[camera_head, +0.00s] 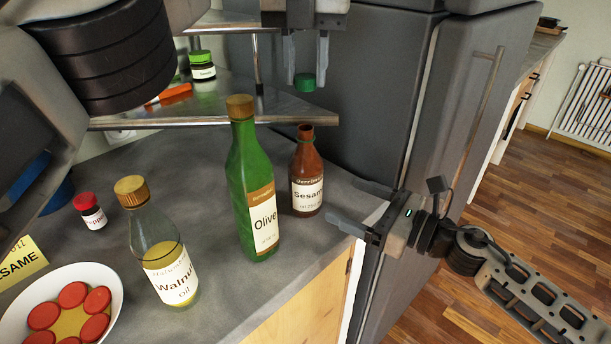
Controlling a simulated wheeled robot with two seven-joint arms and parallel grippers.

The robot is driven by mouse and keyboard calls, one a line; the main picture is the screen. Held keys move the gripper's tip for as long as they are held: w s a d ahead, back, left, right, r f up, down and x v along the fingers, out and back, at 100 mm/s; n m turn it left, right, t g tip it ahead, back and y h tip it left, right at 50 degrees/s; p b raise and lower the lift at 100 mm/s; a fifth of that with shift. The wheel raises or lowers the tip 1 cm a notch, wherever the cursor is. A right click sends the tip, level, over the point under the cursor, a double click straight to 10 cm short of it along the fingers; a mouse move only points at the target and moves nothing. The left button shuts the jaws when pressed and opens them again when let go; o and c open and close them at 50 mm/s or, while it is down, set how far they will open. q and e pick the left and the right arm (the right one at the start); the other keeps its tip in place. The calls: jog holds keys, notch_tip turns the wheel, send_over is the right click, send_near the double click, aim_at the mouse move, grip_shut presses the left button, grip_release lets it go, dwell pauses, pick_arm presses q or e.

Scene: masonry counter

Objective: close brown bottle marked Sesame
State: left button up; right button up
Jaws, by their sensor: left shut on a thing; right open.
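The brown Sesame bottle (306,176) stands upright on the counter, behind and right of the green Olive bottle. My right gripper (354,207) is open and empty, at the counter's right edge, to the right of the Sesame bottle and lower in the picture.
The green Olive bottle (251,190) and Walnut oil bottle (165,258) stand capped on the counter (205,165). A metal shelf (215,122) holds a green-lidded jar (203,68).

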pick_arm(q)
jog(key=shift+w+f, duration=0.1)
jog(key=shift+w, duration=0.05)
pick_arm(e)
jog(key=shift+w+f, duration=0.1)
jog(key=shift+w+a, duration=0.15)
jog(key=shift+a, duration=0.15)
jog(key=x, duration=1.1)
jog(key=shift+w+a, duration=0.1)
jog(key=c, duration=1.5)
pick_arm(q)
send_over(305, 127)
jog(key=shift+f, duration=2.45)
